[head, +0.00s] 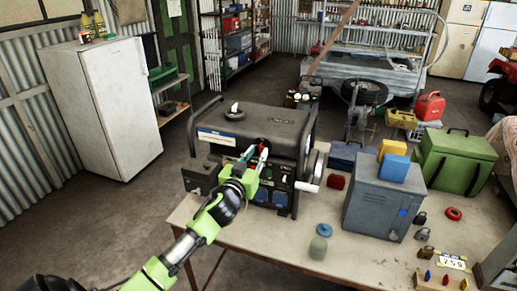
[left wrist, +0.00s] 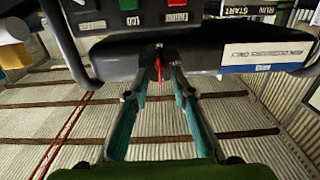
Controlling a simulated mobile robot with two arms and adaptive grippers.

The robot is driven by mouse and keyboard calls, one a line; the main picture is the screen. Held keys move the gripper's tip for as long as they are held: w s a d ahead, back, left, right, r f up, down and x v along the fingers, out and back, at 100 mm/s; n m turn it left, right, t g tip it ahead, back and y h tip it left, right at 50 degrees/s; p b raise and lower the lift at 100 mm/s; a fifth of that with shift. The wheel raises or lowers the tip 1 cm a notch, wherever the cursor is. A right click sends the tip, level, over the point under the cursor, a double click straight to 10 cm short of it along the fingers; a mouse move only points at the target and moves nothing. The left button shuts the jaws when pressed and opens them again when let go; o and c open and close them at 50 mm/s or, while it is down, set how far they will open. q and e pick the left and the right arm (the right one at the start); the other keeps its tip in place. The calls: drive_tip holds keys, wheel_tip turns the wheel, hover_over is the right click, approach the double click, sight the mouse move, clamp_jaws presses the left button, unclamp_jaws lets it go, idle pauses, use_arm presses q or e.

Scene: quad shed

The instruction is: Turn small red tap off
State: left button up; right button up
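The small red tap (left wrist: 158,69) shows in the left wrist view as a thin red lever under the edge of the dark generator (head: 276,123). The generator stands on the table at the centre of the head view. My left gripper (head: 256,150) reaches up to the generator's front. In the left wrist view its teal fingers (left wrist: 160,72) stand apart, one on each side of the tap, with a small gap visible. Whether a fingertip touches the tap cannot be told. In the head view the gripper largely covers the tap. My right gripper is not in view.
A grey metal box (head: 382,205) with blue and yellow items on top stands right of the generator. A green chest (head: 452,160) is farther right. A green-grey jar (head: 318,248) and a blue disc (head: 324,230) lie on the table (head: 270,243) in front. A white fridge (head: 103,108) stands at left.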

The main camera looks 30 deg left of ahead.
use_arm(q)
drive_tip(key=shift+x, duration=0.9)
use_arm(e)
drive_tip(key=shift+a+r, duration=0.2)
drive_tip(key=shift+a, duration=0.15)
use_arm(q)
clamp_jaws()
